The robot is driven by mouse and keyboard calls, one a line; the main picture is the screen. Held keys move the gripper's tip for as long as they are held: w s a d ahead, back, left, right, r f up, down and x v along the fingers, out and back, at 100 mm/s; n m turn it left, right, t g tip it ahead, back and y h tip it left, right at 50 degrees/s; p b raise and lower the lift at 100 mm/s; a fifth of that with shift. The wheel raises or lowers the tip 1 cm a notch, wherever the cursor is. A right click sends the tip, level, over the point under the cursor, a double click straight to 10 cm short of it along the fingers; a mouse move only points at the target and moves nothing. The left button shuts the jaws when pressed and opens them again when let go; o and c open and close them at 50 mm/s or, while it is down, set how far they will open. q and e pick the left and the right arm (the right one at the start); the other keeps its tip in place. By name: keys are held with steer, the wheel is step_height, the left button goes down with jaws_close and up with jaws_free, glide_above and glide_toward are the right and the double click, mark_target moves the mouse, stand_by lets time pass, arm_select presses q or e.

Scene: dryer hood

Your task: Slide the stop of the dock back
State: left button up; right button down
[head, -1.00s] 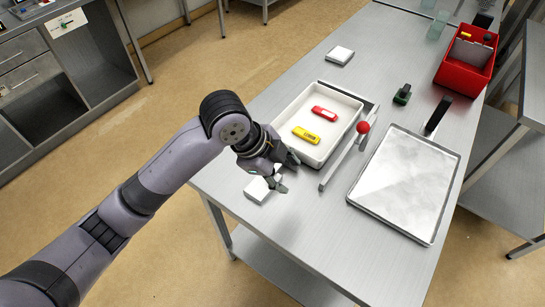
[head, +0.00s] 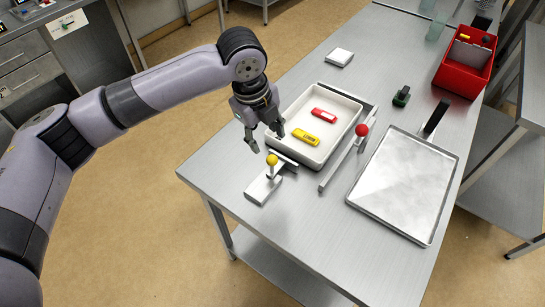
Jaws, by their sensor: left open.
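The dock is a metal frame around a white tray (head: 290,117) on the steel table. A sliding piece with a yellow ball knob (head: 272,160) sits on a short pale block (head: 262,189) with a bar, at the tray's near left corner. A second ball knob, red (head: 362,130), stands on a metal rail (head: 338,168) along the tray's right side. I cannot tell for sure which of the two is the stop. My left gripper (head: 266,138) is open and empty, pointing down just above and behind the yellow knob, apart from it. My right gripper is not in view.
A red device (head: 324,115) and a yellow device (head: 305,136) lie in the tray. A framed metal plate with black handle (head: 405,185) lies right. A dark green-black object (head: 402,95), a white block (head: 339,56) and a red bin (head: 466,62) stand farther back. The front table is clear.

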mark_target(272, 157)
arm_select(q)
steer(key=f, duration=0.4)
steer(key=w+d+f+p, duration=0.1)
steer(key=f, duration=0.2)
steer(key=f+p, duration=0.1)
steer(key=f, duration=0.3)
steer(key=shift+w+d+f, duration=0.25)
steer(key=shift+d+f, duration=0.1)
jaws_close()
